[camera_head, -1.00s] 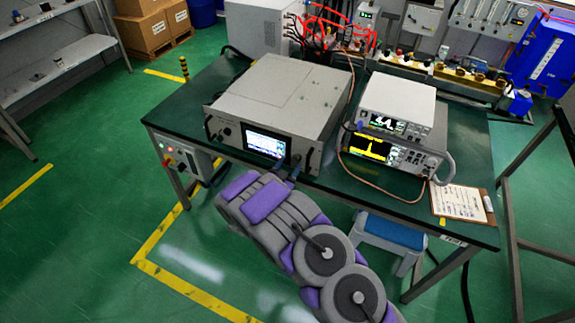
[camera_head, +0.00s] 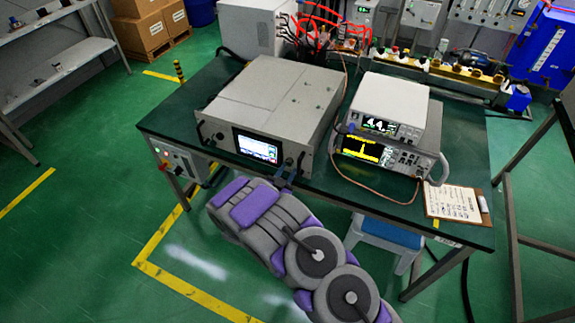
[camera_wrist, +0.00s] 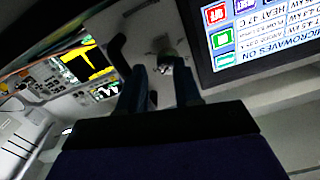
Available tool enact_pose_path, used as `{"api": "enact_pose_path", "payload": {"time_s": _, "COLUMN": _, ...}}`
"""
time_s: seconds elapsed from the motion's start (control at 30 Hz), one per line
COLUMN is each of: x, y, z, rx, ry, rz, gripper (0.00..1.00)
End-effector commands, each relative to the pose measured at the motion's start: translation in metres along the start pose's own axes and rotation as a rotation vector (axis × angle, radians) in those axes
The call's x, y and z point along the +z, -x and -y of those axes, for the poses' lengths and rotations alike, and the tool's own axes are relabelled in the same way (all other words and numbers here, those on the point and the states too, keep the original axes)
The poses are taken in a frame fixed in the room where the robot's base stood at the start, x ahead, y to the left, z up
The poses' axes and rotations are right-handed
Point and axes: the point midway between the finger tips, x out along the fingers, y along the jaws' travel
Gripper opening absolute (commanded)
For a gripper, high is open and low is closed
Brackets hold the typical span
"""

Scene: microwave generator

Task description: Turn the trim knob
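The microwave generator (camera_head: 275,95) is a light grey box on the dark green bench, with a lit screen (camera_head: 257,147) on its front. A small round knob (camera_wrist: 167,57) shows on the panel beside the screen in the wrist view; I take it as the trim knob. My gripper (camera_wrist: 160,72) has two dark fingers apart, one on each side of the knob's line. The knob lies at or just beyond the fingertips; I cannot tell whether they touch it. In the head view my gripper (camera_head: 284,172) is at the panel's right end and mostly hides the knob.
Two stacked instruments (camera_head: 388,130) stand right of the generator, with a copper-coloured cable (camera_head: 375,188) looping before them. A dark panel handle (camera_wrist: 115,58) is close beside my fingers. A clipboard (camera_head: 453,203) lies at the bench's right end. A blue-topped stool (camera_head: 385,233) is under the bench.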

Motion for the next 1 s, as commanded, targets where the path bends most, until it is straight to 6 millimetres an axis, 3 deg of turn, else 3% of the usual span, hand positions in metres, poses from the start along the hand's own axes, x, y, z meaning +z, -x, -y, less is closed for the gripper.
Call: {"api": "enact_pose_path", "payload": {"time_s": 1.0, "x": 0.009, "y": 0.071, "z": 0.006, "rx": -0.005, "ry": 0.017, "rz": 0.011, "gripper": 0.41}}
